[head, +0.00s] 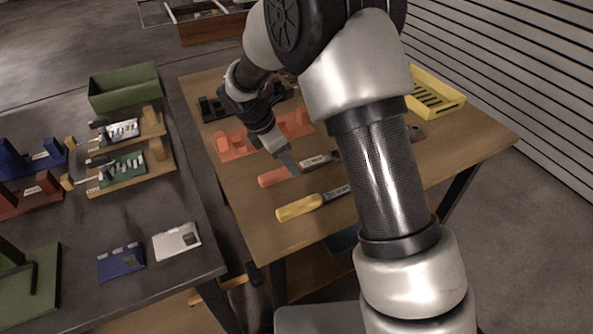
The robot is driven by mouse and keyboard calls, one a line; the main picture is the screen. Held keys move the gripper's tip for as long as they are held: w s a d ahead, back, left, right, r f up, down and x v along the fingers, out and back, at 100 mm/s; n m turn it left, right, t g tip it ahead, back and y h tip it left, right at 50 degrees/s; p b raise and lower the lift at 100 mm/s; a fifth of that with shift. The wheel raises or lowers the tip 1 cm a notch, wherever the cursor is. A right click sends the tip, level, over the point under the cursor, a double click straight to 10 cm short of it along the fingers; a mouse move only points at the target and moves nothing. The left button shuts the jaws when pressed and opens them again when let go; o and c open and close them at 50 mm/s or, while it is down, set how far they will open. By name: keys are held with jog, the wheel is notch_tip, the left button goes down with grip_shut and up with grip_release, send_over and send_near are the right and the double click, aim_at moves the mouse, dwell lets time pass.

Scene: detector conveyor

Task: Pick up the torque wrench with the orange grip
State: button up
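The torque wrench with the orange grip (273,178) lies on the wooden table (262,235). Its grip points left, and its grey shaft with a pale label runs right until my arm hides the end. My gripper (292,168) points down just above the wrench, near where the grip meets the shaft. I cannot tell whether its fingers touch the wrench or how far apart they are. A second wrench with a yellow grip (298,207) lies nearer on the same table, roughly parallel, its far end also behind my arm.
An orange-red holder (234,148) stands behind the wrench, with a black holder (212,108) behind that. A yellow tray (440,98) is at the back right. The dark table (130,215) at left holds a green bin (122,92), fixtures and flat plates. The wooden table's front is clear.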

aim_at(304, 166)
jog(key=x, duration=0.2)
jog(key=shift+d+f, duration=0.15)
jog(key=shift+f, duration=0.2)
jog(key=shift+w+r, duration=0.1)
grip_shut()
